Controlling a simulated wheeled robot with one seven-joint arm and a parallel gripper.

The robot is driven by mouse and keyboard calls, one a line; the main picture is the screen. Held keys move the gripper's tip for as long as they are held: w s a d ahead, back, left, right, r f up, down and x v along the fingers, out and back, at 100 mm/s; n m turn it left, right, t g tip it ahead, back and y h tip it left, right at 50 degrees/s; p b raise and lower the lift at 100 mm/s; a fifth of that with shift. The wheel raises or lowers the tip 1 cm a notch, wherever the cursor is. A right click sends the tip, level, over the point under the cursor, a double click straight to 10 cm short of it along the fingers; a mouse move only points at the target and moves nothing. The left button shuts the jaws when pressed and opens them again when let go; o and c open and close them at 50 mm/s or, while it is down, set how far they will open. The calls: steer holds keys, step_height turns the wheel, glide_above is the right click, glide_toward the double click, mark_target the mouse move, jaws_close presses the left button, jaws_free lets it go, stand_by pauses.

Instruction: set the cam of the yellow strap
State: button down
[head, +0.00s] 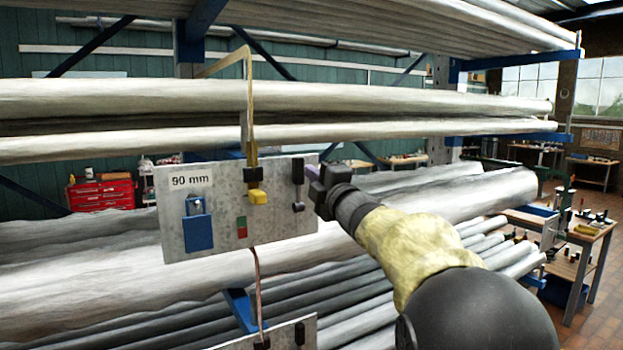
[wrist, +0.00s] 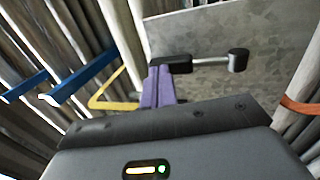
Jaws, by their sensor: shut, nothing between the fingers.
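The yellow strap (head: 249,100) comes over the pale pipes and runs down to a grey metal plate (head: 275,226) marked "90 mm". Its yellow cam (head: 257,196) sits at the plate's upper middle, under a dark buckle. My gripper (head: 311,171) is at the plate's right edge, right of the cam and apart from it. In the wrist view its purple fingers (wrist: 158,88) are together and empty. Their tips are by a black block (wrist: 178,63) with a silver rod and black knob (wrist: 238,60); contact is unclear. The yellow strap (wrist: 112,105) shows left of the fingers.
The plate also carries a blue latch-like piece (head: 198,232) and a red-green marker (head: 241,227). Long pipes (head: 90,235) fill the rack behind and below. A second plate (head: 285,336) with a brownish strap (head: 258,285) is lower down. A workbench (head: 580,250) stands at right.

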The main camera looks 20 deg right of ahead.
steer(key=s+d+b, duration=0.2)
steer(key=s+b, duration=0.2)
steer(key=s, duration=0.9)
step_height(320, 180, down, 25)
steer(key=m+g+h, duration=0.6)
steer(key=m+g, duration=0.1)
steer(key=m, duration=0.6)
steer(key=s+a+f+m+g, duration=0.2)
steer(key=s+f+g, duration=0.1)
steer(key=s+f, duration=0.3)
steer(key=s+a+f+m+g, duration=0.2)
steer(key=s+f+m+g, duration=0.1)
steer(key=s+f, duration=0.4)
steer(key=s+a+f+m+g+y, duration=0.1)
steer(key=s+a+f+m+g, duration=0.1)
steer(key=s+f, duration=0.4)
step_height(320, 180, down, 4)
steer(key=a+g, duration=0.1)
steer(key=g, duration=0.1)
steer(key=shift+s+f+m+g, duration=0.2)
steer(key=shift+f+m+g, duration=0.05)
steer(key=shift+m+g, duration=0.05)
